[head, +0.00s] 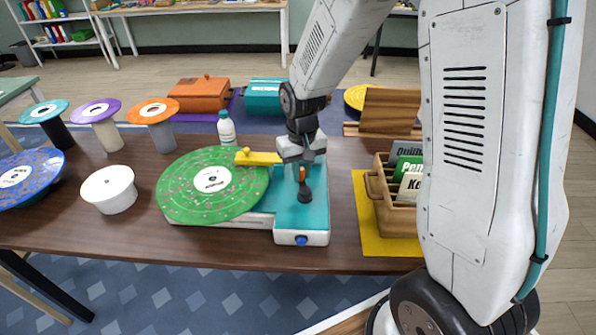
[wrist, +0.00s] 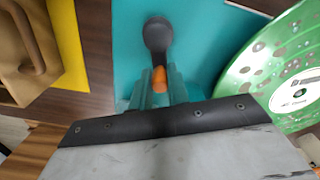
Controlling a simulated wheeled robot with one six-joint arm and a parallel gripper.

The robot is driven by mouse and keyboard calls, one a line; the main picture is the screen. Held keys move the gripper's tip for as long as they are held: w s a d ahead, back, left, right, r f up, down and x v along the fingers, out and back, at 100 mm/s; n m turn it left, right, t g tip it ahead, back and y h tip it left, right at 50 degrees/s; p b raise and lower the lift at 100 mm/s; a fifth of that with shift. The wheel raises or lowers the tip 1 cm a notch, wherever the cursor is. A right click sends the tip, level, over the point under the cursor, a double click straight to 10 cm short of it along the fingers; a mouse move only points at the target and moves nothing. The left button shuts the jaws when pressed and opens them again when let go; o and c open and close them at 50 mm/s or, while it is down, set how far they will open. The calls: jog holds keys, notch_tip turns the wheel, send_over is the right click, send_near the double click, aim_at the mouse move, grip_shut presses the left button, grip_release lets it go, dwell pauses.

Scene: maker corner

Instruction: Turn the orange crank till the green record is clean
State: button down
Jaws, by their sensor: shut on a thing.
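The green record (head: 213,184) lies on the cleaning machine at the middle of the table. Grey and pale specks are scattered over it, and it also shows with grey blotches in the wrist view (wrist: 272,68). The machine has a teal top (head: 287,213). The orange crank (head: 303,190) stands there, with a dark arm and an orange knob. My gripper (head: 302,168) is shut on this knob from above. In the wrist view the orange knob (wrist: 160,77) sits between the teal fingers of my gripper (wrist: 158,88).
A yellow arm (head: 259,158) reaches over the record. A white bottle (head: 226,128) stands just behind it. A wooden crate of sleeves (head: 380,205) on a yellow mat is to the right. A white stand (head: 110,190) and a blue record (head: 28,177) are to the left.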

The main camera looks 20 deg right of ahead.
jog(key=m, duration=0.1)
jog(key=d+m, duration=0.1)
jog(key=m, duration=0.2)
jog(key=shift+s+d+m, duration=0.25)
jog(key=shift+m, duration=0.05)
jog(key=shift+s+d+m, duration=0.25)
jog(key=shift+m, duration=0.85)
jog(key=shift+s+d+m, duration=0.25)
jog(key=shift+m, duration=0.85)
jog(key=c, duration=1.3)
grip_release()
jog(key=shift+s, duration=0.1)
jog(key=shift+c, duration=0.2)
notch_tip(320, 180, up, 8)
jog(key=shift+f, duration=0.1)
